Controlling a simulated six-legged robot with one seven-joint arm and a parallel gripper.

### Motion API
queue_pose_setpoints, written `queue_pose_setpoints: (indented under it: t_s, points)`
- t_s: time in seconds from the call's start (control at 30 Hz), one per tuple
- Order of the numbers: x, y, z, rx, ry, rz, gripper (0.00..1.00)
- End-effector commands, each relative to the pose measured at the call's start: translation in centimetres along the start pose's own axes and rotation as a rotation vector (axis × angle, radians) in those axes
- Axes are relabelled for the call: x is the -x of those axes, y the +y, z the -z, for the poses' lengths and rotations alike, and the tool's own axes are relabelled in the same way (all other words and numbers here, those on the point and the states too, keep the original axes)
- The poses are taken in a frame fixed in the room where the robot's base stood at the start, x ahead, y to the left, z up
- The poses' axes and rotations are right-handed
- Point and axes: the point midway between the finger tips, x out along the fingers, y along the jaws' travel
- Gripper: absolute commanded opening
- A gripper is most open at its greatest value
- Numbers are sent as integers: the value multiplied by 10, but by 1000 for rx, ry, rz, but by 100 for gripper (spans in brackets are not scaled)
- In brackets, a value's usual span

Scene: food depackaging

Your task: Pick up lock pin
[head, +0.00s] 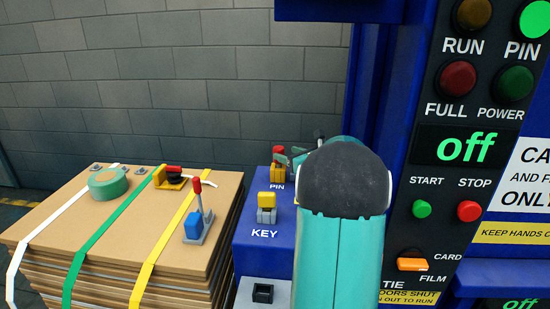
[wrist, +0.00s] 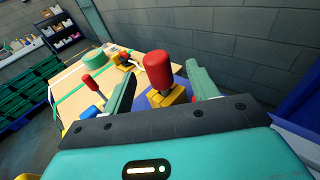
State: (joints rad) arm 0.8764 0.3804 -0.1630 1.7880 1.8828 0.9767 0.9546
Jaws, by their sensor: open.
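The lock pin (head: 279,150) has a red knob and stands upright in a yellow block (head: 277,172) above the PIN label on the blue machine ledge. In the wrist view the red knob of the lock pin (wrist: 158,70) shows large between the two green fingers, above the yellow block (wrist: 170,97). My gripper (wrist: 160,85) is open, with one finger on each side of the pin and gaps to both. In the head view my gripper (head: 288,158) is partly hidden behind my arm, close to the pin. Contact with the pin cannot be made out.
A yellow and grey key piece (head: 267,206) stands in front of the pin, above the KEY label. A cardboard stack (head: 110,255) at left carries green tape (head: 109,182), a blue red-handled tool (head: 196,222) and a yellow-black tool (head: 171,178). The control panel (head: 465,190) rises at right.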

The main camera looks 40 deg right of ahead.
Motion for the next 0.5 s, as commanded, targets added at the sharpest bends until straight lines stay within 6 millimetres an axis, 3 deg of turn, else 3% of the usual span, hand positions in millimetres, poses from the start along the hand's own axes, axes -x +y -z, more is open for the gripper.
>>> queue_pose_setpoints:
  t_s: [0.3,0.5]
  points:
    - [-47,5,0,2,0,-6,59]
    - [-54,5,-1,2,1,-5,59]
